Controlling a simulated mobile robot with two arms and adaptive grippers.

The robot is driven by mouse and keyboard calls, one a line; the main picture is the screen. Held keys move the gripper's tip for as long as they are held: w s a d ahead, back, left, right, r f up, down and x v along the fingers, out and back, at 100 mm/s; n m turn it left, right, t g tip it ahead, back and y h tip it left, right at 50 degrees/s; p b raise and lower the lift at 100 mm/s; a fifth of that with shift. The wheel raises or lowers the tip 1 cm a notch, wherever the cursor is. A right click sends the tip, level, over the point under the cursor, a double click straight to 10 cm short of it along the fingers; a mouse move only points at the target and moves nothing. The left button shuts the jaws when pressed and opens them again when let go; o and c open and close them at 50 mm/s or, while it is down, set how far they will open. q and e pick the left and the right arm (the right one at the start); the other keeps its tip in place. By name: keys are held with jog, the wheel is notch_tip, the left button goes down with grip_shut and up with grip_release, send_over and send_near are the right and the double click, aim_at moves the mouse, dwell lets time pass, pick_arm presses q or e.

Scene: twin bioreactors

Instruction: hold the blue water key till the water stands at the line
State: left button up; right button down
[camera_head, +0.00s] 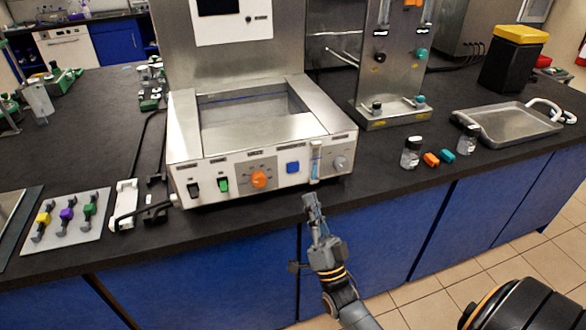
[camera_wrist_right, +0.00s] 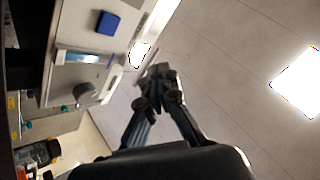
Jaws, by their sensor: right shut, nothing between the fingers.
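The blue water key (camera_head: 293,167) is a square button on the front panel of the steel water bath (camera_head: 180,130). It also shows in the right wrist view (camera_wrist_right: 107,23), top left. A level gauge (camera_head: 315,160) with a pale blue tube stands just right of the key; the water's height against its line is too small to read. A blue line (camera_head: 235,98) runs along the bath's inner back wall. My right gripper (camera_head: 310,198) is shut and empty, in front of and below the panel, apart from the key. My left gripper is not in view.
The panel also has a black switch (camera_head: 194,190), a green switch (camera_head: 223,185), an orange knob (camera_head: 259,179) and a grey knob (camera_head: 341,163). Bottles (camera_head: 411,153) and a metal tray (camera_head: 510,122) stand to the right. A plate with coloured clamps (camera_head: 68,222) lies left.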

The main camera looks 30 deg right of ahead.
aim_at(293, 167)
jog(key=w+d+b, duration=0.2)
jog(key=w+b, duration=0.1)
jog(key=w, duration=0.5)
jog(key=shift+w, duration=0.15)
jog(key=shift+b, duration=0.35)
dwell(0.9)
jog(key=shift+w+d, duration=0.1)
jog(key=shift+w, duration=0.3)
jog(key=shift+w+d+b, duration=0.1)
jog(key=shift+w+b, duration=0.25)
jog(key=shift+b, duration=0.1)
dwell(4.8)
